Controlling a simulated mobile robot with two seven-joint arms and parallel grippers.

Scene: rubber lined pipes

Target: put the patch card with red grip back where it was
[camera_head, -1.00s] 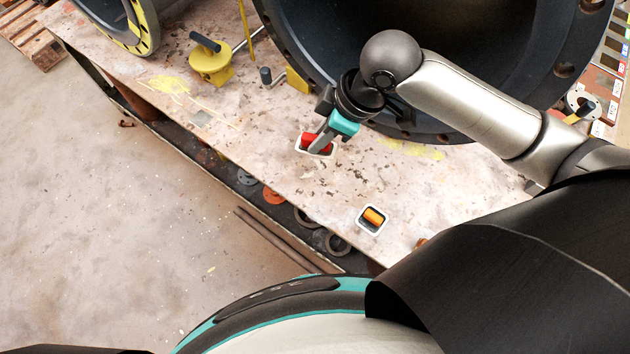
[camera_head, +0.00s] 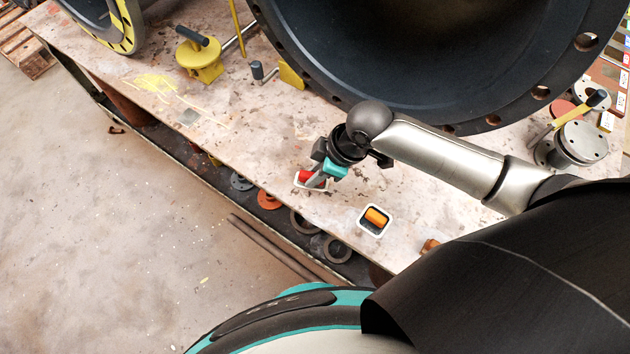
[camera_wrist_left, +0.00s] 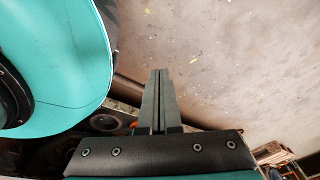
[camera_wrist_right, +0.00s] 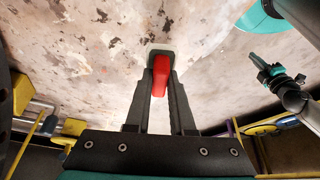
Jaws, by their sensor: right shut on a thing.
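The patch card with red grip (camera_head: 305,176) is at the table's front edge in the head view. My right gripper (camera_head: 316,180) is shut on its red grip, which also shows between the fingers in the right wrist view (camera_wrist_right: 160,75). The card's pale plate shows around the grip, close over the tabletop; I cannot tell whether it touches. A patch card with orange grip (camera_head: 376,217) lies on the table to the right, apart from the gripper. My left gripper (camera_wrist_left: 158,72) shows in the left wrist view with its fingers together, empty, over the floor.
The worn table (camera_head: 240,150) carries a large dark flanged pipe (camera_head: 400,60) behind my right arm. A yellow tool with a black handle (camera_head: 200,60) stands at the back left. A grey flanged part (camera_head: 580,143) stands at the right. Table between the cards is clear.

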